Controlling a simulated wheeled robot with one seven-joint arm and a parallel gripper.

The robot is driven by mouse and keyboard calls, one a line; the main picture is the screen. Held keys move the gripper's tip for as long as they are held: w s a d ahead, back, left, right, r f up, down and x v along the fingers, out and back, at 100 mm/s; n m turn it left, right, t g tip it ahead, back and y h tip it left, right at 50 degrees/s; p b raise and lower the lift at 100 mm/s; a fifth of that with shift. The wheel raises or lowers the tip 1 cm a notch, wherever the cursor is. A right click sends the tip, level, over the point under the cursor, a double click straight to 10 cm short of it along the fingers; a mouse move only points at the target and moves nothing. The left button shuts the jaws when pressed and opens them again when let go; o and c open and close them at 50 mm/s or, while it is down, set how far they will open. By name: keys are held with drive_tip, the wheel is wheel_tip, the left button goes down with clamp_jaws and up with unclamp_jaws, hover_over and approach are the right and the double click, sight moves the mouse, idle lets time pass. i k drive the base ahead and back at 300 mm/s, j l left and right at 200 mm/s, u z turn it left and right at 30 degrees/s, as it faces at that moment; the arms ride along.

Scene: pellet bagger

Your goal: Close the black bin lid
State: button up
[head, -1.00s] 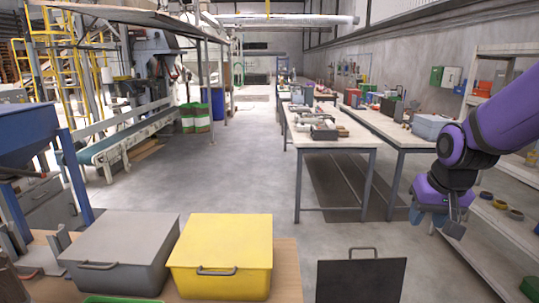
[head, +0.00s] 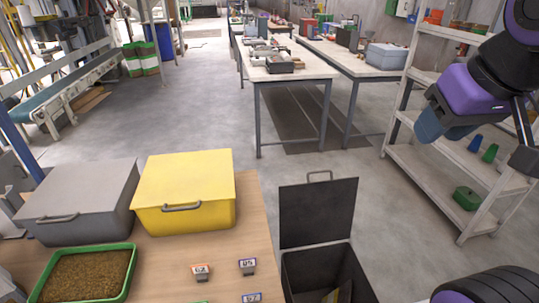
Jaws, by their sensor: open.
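The black bin (head: 361,290) stands on the floor at the bottom right of the table in the head view. Its lid (head: 318,215) stands upright at the bin's far edge, so the bin is open. A grey handle (head: 320,174) sits on the lid's top edge. Some yellowish and brown material shows inside the bin, cut off by the picture's edge. My gripper (head: 441,123) is open, to the right of the lid and higher in the picture. It is apart from the lid and appears to hold nothing.
A wooden table (head: 240,215) carries a closed grey box (head: 80,205), a closed yellow box (head: 185,190), a green tray (head: 125,285) of pellets and small label stands. White shelving (head: 425,190) stands at the right. Workbenches (head: 290,70) stand farther back. Floor beyond the lid is clear.

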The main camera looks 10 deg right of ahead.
sight(310, 213)
drive_tip(key=k+j, duration=0.15)
drive_tip(key=k, duration=0.4)
drive_tip(key=k+j, duration=0.15)
drive_tip(key=k, duration=0.4)
drive_tip(key=i+l+u, duration=0.1)
drive_tip(key=l, duration=0.25)
drive_tip(key=i+l+u, duration=0.1)
drive_tip(key=i+l, duration=0.15)
drive_tip(key=i+l+u, duration=0.1)
drive_tip(key=l, duration=0.35)
drive_tip(key=i+l, duration=0.25)
drive_tip(key=i+l+u, duration=0.15)
drive_tip(key=l, duration=0.35)
drive_tip(key=i+l+u, duration=0.1)
drive_tip(key=l, duration=0.25)
drive_tip(key=i+l+u, duration=0.1)
drive_tip(key=l, duration=0.3)
drive_tip(key=i+l+u, duration=0.1)
drive_tip(key=l, duration=0.3)
drive_tip(key=i, duration=0.05)
